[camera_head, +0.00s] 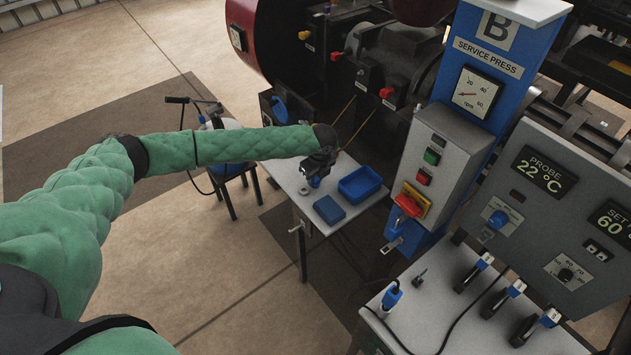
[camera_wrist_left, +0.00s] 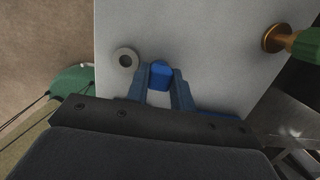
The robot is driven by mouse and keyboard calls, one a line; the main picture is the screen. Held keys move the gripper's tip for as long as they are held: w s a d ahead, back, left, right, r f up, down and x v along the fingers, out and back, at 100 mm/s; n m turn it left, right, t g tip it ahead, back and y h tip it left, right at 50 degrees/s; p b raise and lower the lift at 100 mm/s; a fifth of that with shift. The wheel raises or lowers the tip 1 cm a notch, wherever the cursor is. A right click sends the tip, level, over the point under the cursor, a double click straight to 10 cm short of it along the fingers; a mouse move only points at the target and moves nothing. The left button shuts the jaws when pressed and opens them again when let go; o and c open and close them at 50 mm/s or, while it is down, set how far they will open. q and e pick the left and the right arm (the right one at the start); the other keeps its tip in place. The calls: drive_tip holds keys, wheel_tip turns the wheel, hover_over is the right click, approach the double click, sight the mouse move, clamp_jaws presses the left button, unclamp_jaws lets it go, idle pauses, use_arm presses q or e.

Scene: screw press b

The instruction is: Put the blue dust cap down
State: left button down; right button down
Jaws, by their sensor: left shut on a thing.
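The blue dust cap (camera_wrist_left: 159,74) is held between the fingertips of my left gripper (camera_wrist_left: 160,80) in the left wrist view. In the head view my left gripper (camera_head: 315,180) is over the small white table (camera_head: 290,179), and the cap is a small blue spot (camera_head: 314,182) below it. The table's pale top also shows in the left wrist view (camera_wrist_left: 200,30). I cannot tell whether the cap touches the table top. My right gripper is not in view.
A grey ring (camera_head: 304,191) lies on the table just left of the cap. A blue block (camera_head: 329,210) and an open blue tray (camera_head: 375,180) take up the right part. The press (camera_head: 423,160) stands further right. A brass-ended green handle (camera_wrist_left: 273,39) shows in the wrist view.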

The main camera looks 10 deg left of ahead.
use_arm(q)
drive_tip(key=shift+f, duration=0.15)
drive_tip(key=c, duration=1.2)
unclamp_jaws()
